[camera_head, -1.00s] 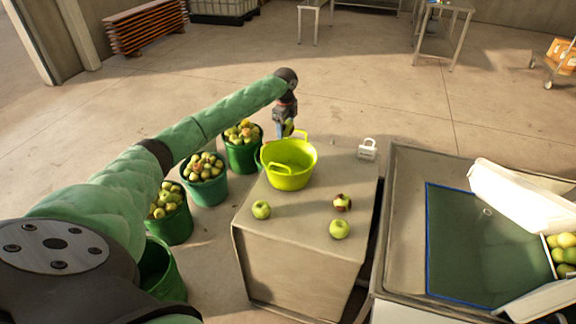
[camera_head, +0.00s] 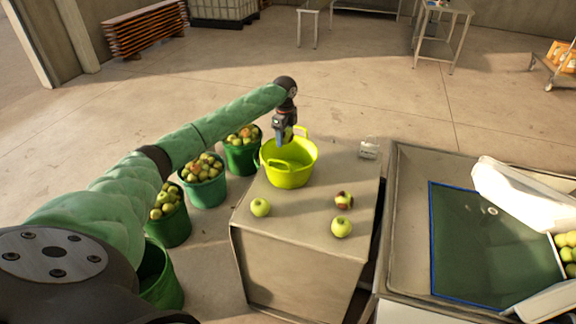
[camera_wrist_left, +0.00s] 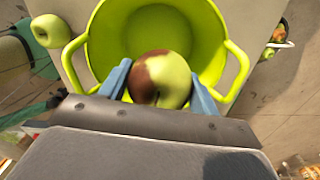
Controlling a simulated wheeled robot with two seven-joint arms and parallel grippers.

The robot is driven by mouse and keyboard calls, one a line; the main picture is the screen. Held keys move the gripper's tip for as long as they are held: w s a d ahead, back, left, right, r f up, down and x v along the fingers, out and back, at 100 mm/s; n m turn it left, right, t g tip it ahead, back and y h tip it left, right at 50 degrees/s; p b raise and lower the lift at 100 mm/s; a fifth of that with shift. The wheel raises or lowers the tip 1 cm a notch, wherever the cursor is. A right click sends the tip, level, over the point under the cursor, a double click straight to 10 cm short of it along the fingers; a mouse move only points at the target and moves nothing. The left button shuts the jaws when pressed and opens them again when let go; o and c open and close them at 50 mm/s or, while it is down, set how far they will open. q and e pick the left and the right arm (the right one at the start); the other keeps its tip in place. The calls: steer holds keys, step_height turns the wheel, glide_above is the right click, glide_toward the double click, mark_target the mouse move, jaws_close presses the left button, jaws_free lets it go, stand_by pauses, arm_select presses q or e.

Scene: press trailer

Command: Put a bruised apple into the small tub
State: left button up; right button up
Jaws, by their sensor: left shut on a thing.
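My left gripper (camera_head: 283,143) is shut on a bruised apple and holds it over the small yellow-green tub (camera_head: 290,178). In the left wrist view the apple (camera_wrist_left: 168,82), green with a brown patch, sits between the blue fingers, with the tub's inside (camera_wrist_left: 205,30) behind it. I cannot tell how high it is above the tub's bottom. The tub stands upright on the bench, with a handle on each side. Another bruised apple (camera_head: 344,200) lies on the bench. Two green apples, one left (camera_head: 260,207) and one in front (camera_head: 341,228), lie there too. My right gripper is not in view.
Green buckets of apples (camera_head: 203,168) stand on the floor left of the bench (camera_head: 300,225). A white object like a padlock (camera_head: 368,149) is at the bench's back right. A metal basin (camera_head: 412,200) is to the right. The bench front is mostly clear.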

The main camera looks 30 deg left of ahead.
arm_select(q)
steer(key=shift+f, duration=0.2)
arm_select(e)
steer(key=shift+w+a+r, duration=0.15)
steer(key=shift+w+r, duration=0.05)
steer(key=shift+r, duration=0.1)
arm_select(q)
steer(key=o, duration=1.1)
steer(key=shift+r, duration=0.25)
step_height(320, 180, up, 6)
steer(key=b, duration=0.3)
steer(key=shift+r, duration=0.65)
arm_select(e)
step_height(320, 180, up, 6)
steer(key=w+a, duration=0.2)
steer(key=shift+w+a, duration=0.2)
